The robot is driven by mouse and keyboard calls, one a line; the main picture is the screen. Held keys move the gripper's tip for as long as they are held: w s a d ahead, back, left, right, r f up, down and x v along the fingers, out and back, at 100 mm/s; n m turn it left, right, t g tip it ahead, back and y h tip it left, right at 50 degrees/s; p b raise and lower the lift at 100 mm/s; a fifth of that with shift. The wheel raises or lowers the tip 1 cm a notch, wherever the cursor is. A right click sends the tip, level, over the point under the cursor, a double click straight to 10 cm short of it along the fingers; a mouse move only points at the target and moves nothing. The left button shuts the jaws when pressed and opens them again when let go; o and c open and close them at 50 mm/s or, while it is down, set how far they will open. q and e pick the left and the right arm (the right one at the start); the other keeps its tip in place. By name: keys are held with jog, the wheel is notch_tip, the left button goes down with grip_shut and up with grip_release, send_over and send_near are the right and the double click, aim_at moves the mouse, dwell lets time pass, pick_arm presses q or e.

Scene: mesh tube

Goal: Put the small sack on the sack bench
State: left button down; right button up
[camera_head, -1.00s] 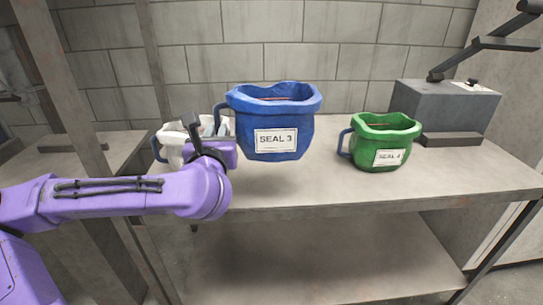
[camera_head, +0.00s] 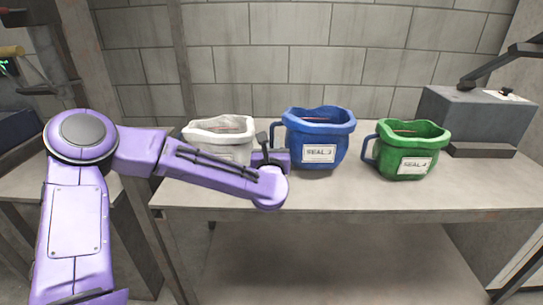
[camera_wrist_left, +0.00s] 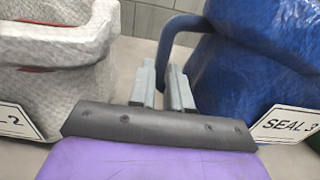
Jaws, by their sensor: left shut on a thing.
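A blue sack labelled SEAL 3 (camera_head: 320,130) is upright over the grey bench (camera_head: 330,193), between a white sack (camera_head: 218,130) and a green sack labelled SEAL 4 (camera_head: 412,145). I cannot tell for sure whether its base touches the bench. My left gripper (camera_head: 272,150) is at its left side. In the left wrist view, my left gripper's fingers (camera_wrist_left: 163,82) are shut on the handle of the blue sack (camera_wrist_left: 250,70), with the white sack (camera_wrist_left: 75,75) close on the left. The sacks look similar in size. My right gripper is not in view.
A grey box-like machine (camera_head: 475,120) with a dark arm stands at the right rear of the bench. A block wall (camera_head: 300,60) is behind the bench. Clear bench top lies in front of the sacks. A lower shelf (camera_head: 330,260) below is empty where seen.

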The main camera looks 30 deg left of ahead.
pick_arm(q)
notch_tip(320, 180, down, 3)
jog(key=shift+f+b, duration=0.1)
jog(key=shift+b, duration=0.25)
jog(key=c, duration=1.1)
grip_release()
jog(key=shift+f, duration=0.1)
jog(key=shift+r+p, duration=0.4)
jog(key=v, duration=0.6)
jog(key=b+v, duration=0.1)
jog(key=v, duration=0.5)
jog(key=shift+f+b, duration=0.25)
jog(key=shift+b, duration=0.05)
